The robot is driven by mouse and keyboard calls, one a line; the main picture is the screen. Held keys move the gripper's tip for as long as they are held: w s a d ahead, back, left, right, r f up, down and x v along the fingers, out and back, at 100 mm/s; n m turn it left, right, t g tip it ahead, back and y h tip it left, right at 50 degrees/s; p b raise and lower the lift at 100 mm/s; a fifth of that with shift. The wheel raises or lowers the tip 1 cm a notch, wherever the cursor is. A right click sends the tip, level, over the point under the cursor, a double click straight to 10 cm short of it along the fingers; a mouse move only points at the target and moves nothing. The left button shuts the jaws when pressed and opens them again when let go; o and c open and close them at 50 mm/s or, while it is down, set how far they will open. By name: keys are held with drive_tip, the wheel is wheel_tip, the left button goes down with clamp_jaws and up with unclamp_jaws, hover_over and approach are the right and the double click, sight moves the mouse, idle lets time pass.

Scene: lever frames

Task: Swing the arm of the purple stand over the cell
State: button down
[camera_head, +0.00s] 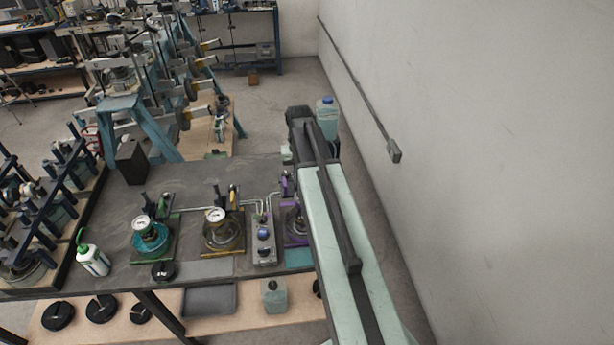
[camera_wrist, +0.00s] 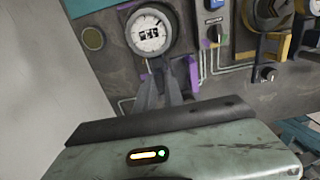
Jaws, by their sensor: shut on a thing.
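The purple stand (camera_head: 287,185) is at the right end of the bench, mostly behind my arm in the head view. Its purple upright (camera_wrist: 191,72) shows in the wrist view. A white round dial gauge (camera_wrist: 149,30) is just beyond my gripper (camera_wrist: 160,68), inside a dark round rim. My fingers are shut on a slim dark part between the gauge and the upright, apparently the stand's arm; the grip point is partly hidden. I cannot tell whether the gauge is over the cell. The head view hides my fingertips behind my arm.
A grey switch box (camera_head: 264,240) lies between the yellow and purple stands. A white squeeze bottle (camera_head: 94,260) is at the left. The wall (camera_head: 480,150) is close on the right.

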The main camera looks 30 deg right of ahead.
drive_tip(key=shift+s, duration=0.1)
idle(0.3)
drive_tip(key=c, duration=1.4)
unclamp_jaws()
drive_tip(key=shift+s+a, duration=0.1)
drive_tip(key=shift+c, duration=0.2)
drive_tip(key=shift+w+r+p, duration=0.2)
drive_tip(key=shift+r+p, duration=0.2)
drive_tip(key=shift+r, duration=0.05)
wheel_tip(320, 180, up, 7)
drive_tip(key=p, duration=0.7)
drive_tip(key=shift+s+r, duration=0.1)
drive_tip(key=shift+f, duration=0.25)
